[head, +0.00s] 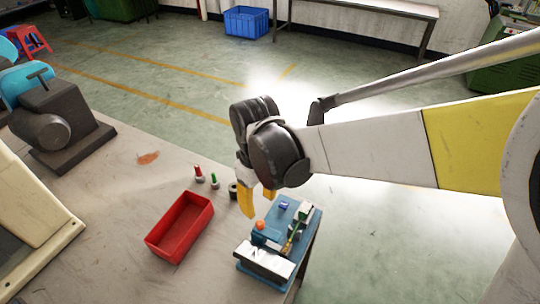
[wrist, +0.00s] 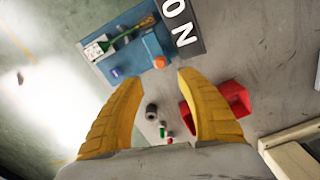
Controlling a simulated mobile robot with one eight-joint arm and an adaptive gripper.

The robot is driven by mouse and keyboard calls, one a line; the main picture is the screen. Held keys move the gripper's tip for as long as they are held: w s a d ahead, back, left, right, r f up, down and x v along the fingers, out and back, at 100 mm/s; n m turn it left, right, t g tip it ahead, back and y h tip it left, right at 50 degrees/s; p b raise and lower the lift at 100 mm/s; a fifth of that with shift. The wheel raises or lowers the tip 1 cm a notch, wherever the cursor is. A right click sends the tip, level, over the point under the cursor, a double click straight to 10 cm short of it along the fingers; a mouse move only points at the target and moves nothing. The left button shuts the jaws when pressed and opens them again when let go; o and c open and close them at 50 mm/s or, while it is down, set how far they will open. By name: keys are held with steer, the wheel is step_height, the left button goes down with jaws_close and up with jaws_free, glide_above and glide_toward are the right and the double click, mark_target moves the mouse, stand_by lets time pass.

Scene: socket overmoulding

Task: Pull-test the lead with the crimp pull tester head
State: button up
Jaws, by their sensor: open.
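A blue bench device (head: 245,265), which appears to be the pull tester, stands at the table's right edge. It carries an orange knob (head: 260,225), a pale block (head: 305,211) and a small dark blue part (head: 283,205). A thin green and yellow piece (head: 291,241), possibly the lead, lies across it. In the wrist view this piece (wrist: 118,36) has a dark fork-like end, and the orange knob (wrist: 159,62) is just beyond the fingertips. My gripper (head: 258,207) is open and empty above the table beside the device. It also shows in the wrist view (wrist: 161,78).
A red bin (head: 180,228) stands left of the device. A red-topped piece (head: 198,174), a green-topped piece (head: 214,181) and a dark ring-shaped part (head: 233,190) stand behind it. A dark machine (head: 60,120) occupies the table's far left. Bare table lies left of the bin.

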mark_target(260, 222)
step_height(260, 222, down, 11)
steer(key=b, duration=0.4)
steer(key=shift+r, duration=0.1)
jaws_close()
